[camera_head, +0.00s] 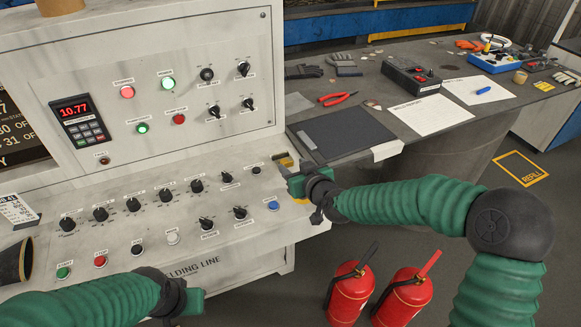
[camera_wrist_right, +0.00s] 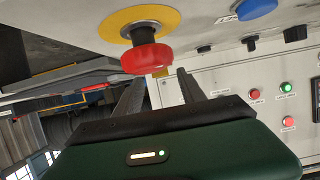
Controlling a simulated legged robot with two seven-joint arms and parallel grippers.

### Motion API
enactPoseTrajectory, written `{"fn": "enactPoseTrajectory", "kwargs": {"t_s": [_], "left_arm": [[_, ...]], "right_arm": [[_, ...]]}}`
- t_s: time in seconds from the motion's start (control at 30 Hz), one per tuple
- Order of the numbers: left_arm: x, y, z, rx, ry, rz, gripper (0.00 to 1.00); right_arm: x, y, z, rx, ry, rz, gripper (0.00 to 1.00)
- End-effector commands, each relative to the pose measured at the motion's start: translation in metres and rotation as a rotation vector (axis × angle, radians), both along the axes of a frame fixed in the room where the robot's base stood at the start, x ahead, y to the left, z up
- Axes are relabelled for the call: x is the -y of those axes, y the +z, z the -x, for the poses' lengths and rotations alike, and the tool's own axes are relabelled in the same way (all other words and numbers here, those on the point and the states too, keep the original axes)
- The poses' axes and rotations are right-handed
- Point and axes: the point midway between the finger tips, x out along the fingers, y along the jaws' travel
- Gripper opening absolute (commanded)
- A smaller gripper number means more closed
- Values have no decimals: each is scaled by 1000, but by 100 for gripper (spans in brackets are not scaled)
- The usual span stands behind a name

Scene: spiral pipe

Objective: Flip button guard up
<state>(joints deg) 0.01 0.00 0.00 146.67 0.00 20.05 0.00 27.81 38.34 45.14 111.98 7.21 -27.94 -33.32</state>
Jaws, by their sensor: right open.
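A red mushroom button (camera_wrist_right: 147,58) on a yellow disc (camera_wrist_right: 118,22) shows close up in the right wrist view; my gripper hides most of it in the head view. A small yellow piece (camera_head: 284,161) sits at the right end of the console, just beyond my right gripper; I cannot tell if it is the guard or its position. My right gripper (camera_head: 296,184) is open and empty at the console's right end. In the right wrist view its two fingers (camera_wrist_right: 160,84) point toward the red button's area. My left gripper (camera_head: 190,300) is low by the console's front edge; its jaws are unclear.
A blue button (camera_head: 273,203) and several black knobs (camera_head: 196,184) cover the sloped console (camera_head: 150,220). A grey table (camera_head: 440,75) with a dark mat (camera_head: 348,134) stands to the right. Two red fire extinguishers (camera_head: 350,293) stand on the floor below.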

Motion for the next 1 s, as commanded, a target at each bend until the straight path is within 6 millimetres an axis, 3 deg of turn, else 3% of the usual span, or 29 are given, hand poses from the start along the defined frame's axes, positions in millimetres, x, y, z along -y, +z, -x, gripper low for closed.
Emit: {"fn": "enactPoseTrajectory", "kwargs": {"t_s": [0.2,0.47,0.83,1.0], "left_arm": [[0,-2,0,0,0,0,0],[0,-2,0,0,0,0,0],[0,-2,0,0,0,0,0],[0,-2,0,0,0,0,0]], "right_arm": [[-8,-11,-24,0,1,0,47],[-8,-11,-25,-1,0,0,47],[-8,-11,-26,0,0,0,0],[-8,-11,-26,0,0,-1,0]]}}
